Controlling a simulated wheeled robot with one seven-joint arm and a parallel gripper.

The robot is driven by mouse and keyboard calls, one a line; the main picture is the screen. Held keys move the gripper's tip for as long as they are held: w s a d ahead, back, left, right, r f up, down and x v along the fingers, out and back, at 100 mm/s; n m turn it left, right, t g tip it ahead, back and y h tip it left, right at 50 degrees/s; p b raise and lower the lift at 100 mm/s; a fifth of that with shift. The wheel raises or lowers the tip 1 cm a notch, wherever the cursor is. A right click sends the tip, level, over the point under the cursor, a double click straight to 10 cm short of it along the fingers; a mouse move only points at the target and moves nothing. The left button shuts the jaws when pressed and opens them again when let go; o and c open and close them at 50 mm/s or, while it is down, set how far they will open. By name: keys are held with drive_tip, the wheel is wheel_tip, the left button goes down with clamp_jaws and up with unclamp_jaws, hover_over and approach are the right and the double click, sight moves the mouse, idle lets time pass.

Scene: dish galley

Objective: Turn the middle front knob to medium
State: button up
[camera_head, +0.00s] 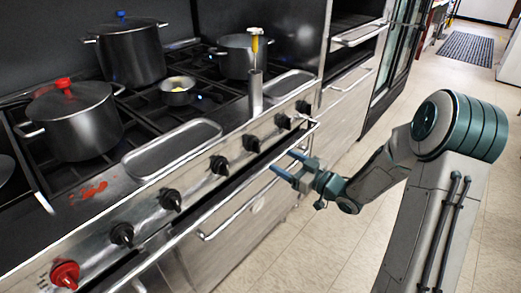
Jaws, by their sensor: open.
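A row of several black knobs runs along the stove's sloped steel front panel (145,218). The knob near the middle of the row (219,164) sits left of my gripper, with its pointer hard to read. Black knobs flank it, one to the lower left (170,199) and one to the upper right (251,142). My gripper (282,161) is open and empty, its blue fingers pointing left toward the panel. It appears in front of the oven handle area, apart from the knobs.
A red knob (65,273) is at the near left end. A handle bar (245,205) runs below the knobs. Pots with red (75,122) and blue (130,52) lid knobs stand on the stove. The floor (300,245) is clear.

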sight(259, 148)
drive_tip(key=x, duration=1)
drive_tip(key=shift+w+a, duration=0.2)
drive_tip(key=c, duration=1)
